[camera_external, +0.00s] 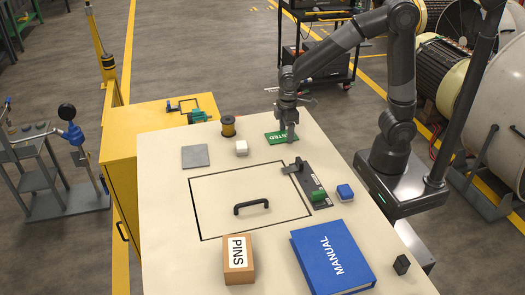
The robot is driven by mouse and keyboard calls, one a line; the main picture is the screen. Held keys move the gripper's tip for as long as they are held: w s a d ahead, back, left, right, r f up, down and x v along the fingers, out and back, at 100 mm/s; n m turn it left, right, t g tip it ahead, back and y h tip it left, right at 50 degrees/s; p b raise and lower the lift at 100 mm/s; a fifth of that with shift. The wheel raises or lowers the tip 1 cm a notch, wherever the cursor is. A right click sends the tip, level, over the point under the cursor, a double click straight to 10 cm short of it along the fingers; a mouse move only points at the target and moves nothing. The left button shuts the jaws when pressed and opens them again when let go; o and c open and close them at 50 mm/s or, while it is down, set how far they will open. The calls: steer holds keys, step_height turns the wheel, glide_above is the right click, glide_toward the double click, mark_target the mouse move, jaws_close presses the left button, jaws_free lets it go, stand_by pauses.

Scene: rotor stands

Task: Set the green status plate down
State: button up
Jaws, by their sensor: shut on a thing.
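The green status plate (276,138) has white lettering, partly covered, that ends in "STED". It is near the back right edge of the cream tabletop. My gripper (290,136) points down over the plate's right part and is shut on it. The plate lies about flat, at or just above the tabletop; I cannot tell whether it touches. The fingertips hide part of the plate.
The tabletop (165,215) also bears a small white block (241,147), a brown spool (228,126), a grey square plate (195,156), a dark bracket with a green block (316,197), a blue block (345,192), a black handle (251,206), a PINS box (238,258) and a blue manual (333,254).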

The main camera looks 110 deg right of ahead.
mark_target(286, 135)
steer(key=shift+s+f, duration=0.1)
steer(key=shift+f, duration=0.2)
steer(key=o, duration=0.9)
steer(key=shift+f, duration=0.15)
steer(key=shift+o, duration=0.5)
steer(key=shift+a, duration=0.2)
step_height(286, 135, up, 12)
steer(key=s+a+r+t, duration=0.3)
steer(key=s+a+t, duration=0.2)
steer(key=s+a, duration=0.6)
steer(key=shift+s+a+t, duration=0.3)
steer(key=shift+s, duration=1.8)
